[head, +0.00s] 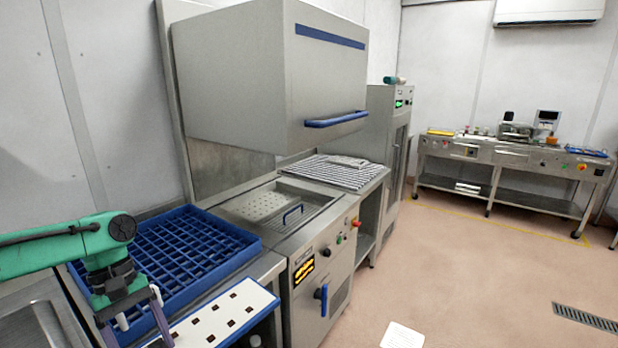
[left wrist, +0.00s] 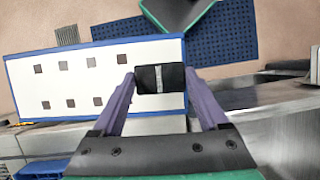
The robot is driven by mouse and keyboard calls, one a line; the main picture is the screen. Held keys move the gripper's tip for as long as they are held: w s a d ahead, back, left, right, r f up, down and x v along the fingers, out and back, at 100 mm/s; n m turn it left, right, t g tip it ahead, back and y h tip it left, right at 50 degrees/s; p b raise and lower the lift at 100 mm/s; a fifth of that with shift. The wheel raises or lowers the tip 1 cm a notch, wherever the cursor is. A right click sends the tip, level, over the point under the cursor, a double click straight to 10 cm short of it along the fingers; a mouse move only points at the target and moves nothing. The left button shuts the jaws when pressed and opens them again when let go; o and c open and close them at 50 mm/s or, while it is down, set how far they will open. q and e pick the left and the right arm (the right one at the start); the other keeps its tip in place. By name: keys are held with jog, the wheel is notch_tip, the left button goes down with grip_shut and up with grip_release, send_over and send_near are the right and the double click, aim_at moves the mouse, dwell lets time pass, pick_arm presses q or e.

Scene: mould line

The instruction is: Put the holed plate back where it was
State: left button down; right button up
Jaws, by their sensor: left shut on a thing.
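The holed plate (head: 222,314) is a flat white panel with a blue edge and rows of square holes. In the head view it is at the bottom, in front of the blue rack, its near end cut off by the frame. My left gripper (head: 136,322) is at its left end. In the left wrist view the plate (left wrist: 90,76) lies beyond my fingers. The gripper (left wrist: 160,79) is shut on a black grip with a pale stripe, which seems to belong to the plate. My right gripper is not in view.
A blue grid rack (head: 180,250) lies on the steel counter behind the plate. Right of it stands a washer with a raised hood (head: 275,80) and a perforated tray (head: 268,208). A dark blue dotted surface (left wrist: 228,35) shows in the left wrist view.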

pick_arm(q)
jog(key=s+d+f+m+g+y, duration=0.1)
jog(key=s+d+f+m+y, duration=0.35)
jog(key=d+f+m, duration=0.7)
jog(key=s+a+r+n+h, duration=0.1)
jog(key=a+r+n, duration=0.15)
jog(key=a, duration=0.85)
jog(key=s+a+r+n+h, duration=0.15)
jog(key=a+n, duration=0.25)
jog(key=a, duration=0.7)
jog(key=shift+s+f+n+h, duration=0.6)
jog(key=shift+s+f+n, duration=0.5)
jog(key=shift+s+f, duration=1.75)
jog(key=w+d+m+y, duration=0.1)
jog(key=w+d+m, duration=0.3)
jog(key=d, duration=0.7)
jog(key=w+d+m+y, duration=0.2)
jog(key=w+d+m, duration=0.15)
jog(key=d, duration=0.85)
notch_tip(320, 180, down, 8)
jog(key=b, duration=0.7)
jog(key=shift+a+r, duration=0.15)
jog(key=shift+a, duration=0.25)
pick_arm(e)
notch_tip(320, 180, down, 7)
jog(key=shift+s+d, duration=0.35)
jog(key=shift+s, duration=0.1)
